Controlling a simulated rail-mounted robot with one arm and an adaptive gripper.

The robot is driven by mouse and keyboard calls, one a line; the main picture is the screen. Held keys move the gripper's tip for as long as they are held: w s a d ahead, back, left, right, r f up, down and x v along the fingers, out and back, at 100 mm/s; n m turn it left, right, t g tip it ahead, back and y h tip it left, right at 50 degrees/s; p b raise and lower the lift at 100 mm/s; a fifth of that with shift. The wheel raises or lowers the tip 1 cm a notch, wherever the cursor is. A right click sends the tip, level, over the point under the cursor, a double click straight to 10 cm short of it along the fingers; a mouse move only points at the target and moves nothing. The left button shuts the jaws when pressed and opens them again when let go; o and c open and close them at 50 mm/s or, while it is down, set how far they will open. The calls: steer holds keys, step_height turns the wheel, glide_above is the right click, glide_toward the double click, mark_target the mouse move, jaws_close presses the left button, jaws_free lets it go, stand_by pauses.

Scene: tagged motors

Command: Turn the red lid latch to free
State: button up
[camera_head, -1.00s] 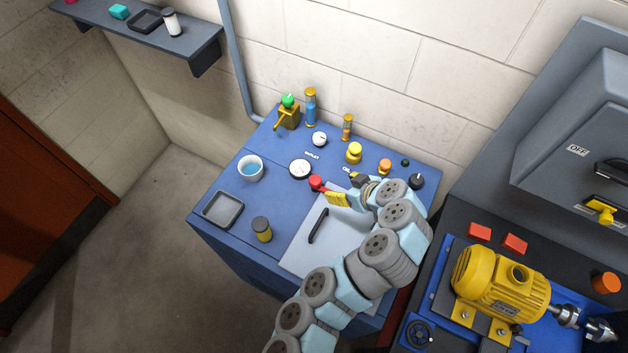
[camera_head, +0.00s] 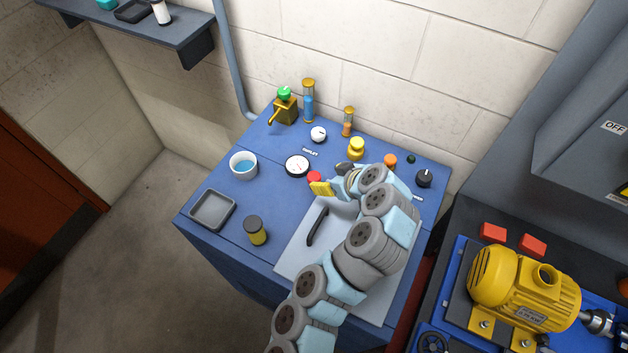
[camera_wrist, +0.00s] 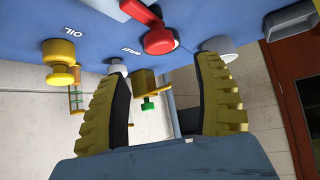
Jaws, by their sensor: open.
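The red latch (camera_head: 314,177) stands on the blue bench top at the back of the grey lid (camera_head: 290,255). In the wrist view the red latch (camera_wrist: 160,40) shows a round knob and an arm reaching to the upper left. My gripper (camera_head: 322,188) is right beside the latch in the head view and hides part of it. In the wrist view my gripper (camera_wrist: 160,75) is open and empty, its yellow fingers spread on either side. The latch lies beyond the tips, roughly in line with the gap. I see no clear contact.
A white dial (camera_head: 297,166) and a yellow knob (camera_head: 356,148) stand near the latch. A black lid handle (camera_head: 317,226) lies in front. A cup (camera_head: 243,165), a tray (camera_head: 213,210) and a jar (camera_head: 256,231) stand to the left. A yellow motor (camera_head: 525,285) is at the right.

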mark_target(314, 177)
steer(key=shift+p+x, duration=0.4)
steer(key=shift+x, duration=3.8)
steer(key=c, duration=1.2)
steer(key=shift+o, duration=0.2)
